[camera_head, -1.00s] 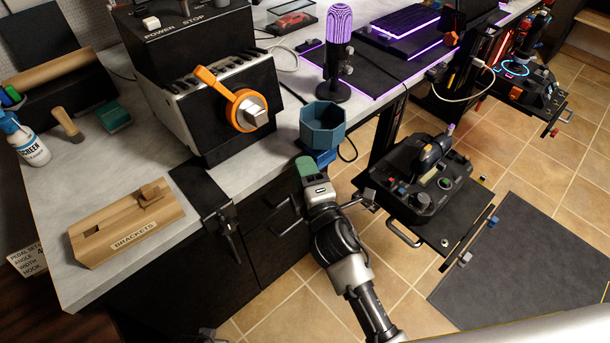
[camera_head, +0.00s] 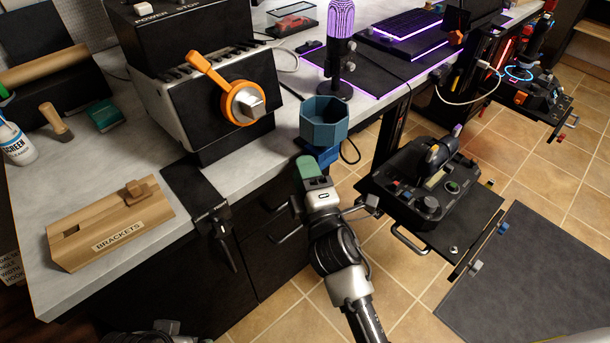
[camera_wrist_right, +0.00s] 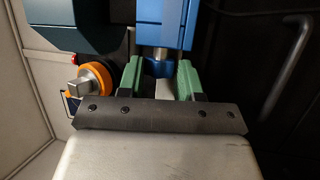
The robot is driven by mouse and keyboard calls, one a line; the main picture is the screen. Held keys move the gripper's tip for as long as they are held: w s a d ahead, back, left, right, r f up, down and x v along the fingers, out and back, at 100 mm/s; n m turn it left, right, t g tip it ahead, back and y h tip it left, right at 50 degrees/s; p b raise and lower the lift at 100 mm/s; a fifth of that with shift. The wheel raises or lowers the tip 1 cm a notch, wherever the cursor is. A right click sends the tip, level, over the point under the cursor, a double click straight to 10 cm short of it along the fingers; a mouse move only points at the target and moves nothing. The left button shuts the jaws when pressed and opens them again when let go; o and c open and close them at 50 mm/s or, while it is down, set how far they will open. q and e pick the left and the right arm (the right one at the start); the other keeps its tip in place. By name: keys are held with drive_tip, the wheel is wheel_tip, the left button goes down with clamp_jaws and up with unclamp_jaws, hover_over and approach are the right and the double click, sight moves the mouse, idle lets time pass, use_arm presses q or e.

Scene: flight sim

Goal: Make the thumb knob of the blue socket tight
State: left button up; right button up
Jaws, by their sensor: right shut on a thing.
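The blue socket (camera_head: 327,155) sits at the table's front edge under a teal octagonal cup (camera_head: 323,125). In the right wrist view the blue socket (camera_wrist_right: 173,22) stands upright just beyond my fingers. My right gripper (camera_head: 308,168) reaches up from below to the socket's underside. In the wrist view my right gripper (camera_wrist_right: 160,78) has its green fingers on either side of the blue thumb knob (camera_wrist_right: 157,67) and is shut on it. The lower part of the knob is hidden by the gripper body. My left gripper is not clearly in view.
A black unit with an orange-ringed lever (camera_head: 240,103) stands left of the socket. A wooden brackets box (camera_head: 150,230) lies farther left. A black control panel (camera_head: 425,190) stands right of my right arm. Cabinet handles project below the tabletop.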

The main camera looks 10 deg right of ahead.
use_arm(q)
drive_tip(key=shift+s+r, duration=0.15)
drive_tip(key=shift+r, duration=0.25)
use_arm(e)
drive_tip(key=o, duration=0.9)
use_arm(q)
drive_tip(key=shift+w+d+f+t+b, duration=0.25)
drive_tip(key=shift+w+f+t+b, duration=0.5)
drive_tip(key=shift+w+b, duration=0.35)
use_arm(e)
drive_tip(key=shift+v, duration=5.45)
